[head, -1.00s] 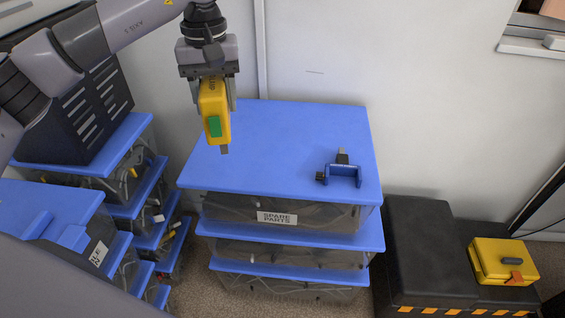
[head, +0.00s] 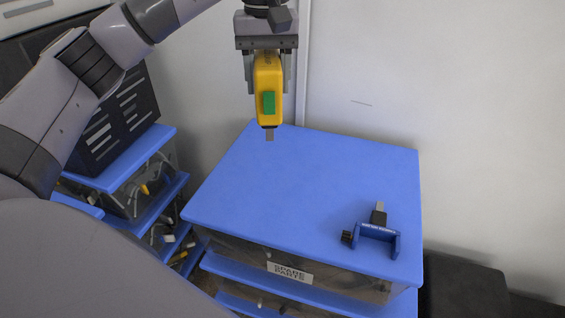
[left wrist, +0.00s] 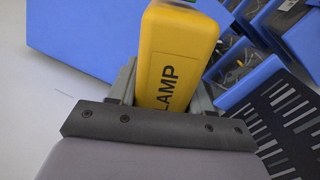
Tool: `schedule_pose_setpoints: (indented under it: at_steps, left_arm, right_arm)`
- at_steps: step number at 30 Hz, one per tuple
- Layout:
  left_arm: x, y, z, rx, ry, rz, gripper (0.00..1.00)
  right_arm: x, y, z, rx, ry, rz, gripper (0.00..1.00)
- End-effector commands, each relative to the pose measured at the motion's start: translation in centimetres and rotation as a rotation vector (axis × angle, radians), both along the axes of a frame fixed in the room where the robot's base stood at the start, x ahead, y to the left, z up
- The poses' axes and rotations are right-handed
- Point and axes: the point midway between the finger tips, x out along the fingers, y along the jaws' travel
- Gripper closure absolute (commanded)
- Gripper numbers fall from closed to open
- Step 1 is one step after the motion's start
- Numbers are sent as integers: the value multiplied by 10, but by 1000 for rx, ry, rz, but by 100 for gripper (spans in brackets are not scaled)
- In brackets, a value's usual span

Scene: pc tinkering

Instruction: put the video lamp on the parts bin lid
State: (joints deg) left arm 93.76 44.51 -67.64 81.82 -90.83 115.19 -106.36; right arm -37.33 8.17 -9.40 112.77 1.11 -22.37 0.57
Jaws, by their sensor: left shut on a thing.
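The video lamp (head: 267,85) is a yellow block with a green button and a grey stub at its lower end. My left gripper (head: 268,90) is shut on it, a finger on each side, and holds it upright with the stub down. In the head view the stub overlaps the back edge of the blue parts bin lid (head: 290,190); the lamp appears held above it, not resting. In the left wrist view the lamp (left wrist: 175,55) shows the word LAMP between the fingers, with blue lid (left wrist: 75,35) beyond. My right gripper is out of view.
A blue clamp-like bracket with a black knob (head: 376,236) stands on the lid's front right. The lid's middle and left are clear. A SPARE PARTS label (head: 290,271) marks the bin below. Other blue-lidded bins and a black slotted case (head: 115,120) stand at left.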

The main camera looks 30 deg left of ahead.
Motion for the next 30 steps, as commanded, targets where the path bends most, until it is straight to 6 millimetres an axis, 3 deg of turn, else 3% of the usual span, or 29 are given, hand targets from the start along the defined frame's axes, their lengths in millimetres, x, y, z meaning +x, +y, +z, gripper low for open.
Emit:
schedule_pose_setpoints:
  at_steps: [1, 5, 12, 30]
  left_arm:
    - [0, 0, -18, -1, 2, -1, 96]
    - [-1, 0, -47, -2, 2, 0, 96]
    - [-1, 1, -97, 0, 0, 2, 96]
    - [0, 0, -155, -1, -4, 0, 96]
  right_arm:
    - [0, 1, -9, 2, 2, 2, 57]
    - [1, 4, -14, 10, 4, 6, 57]
    - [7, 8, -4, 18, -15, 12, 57]
    - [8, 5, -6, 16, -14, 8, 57]
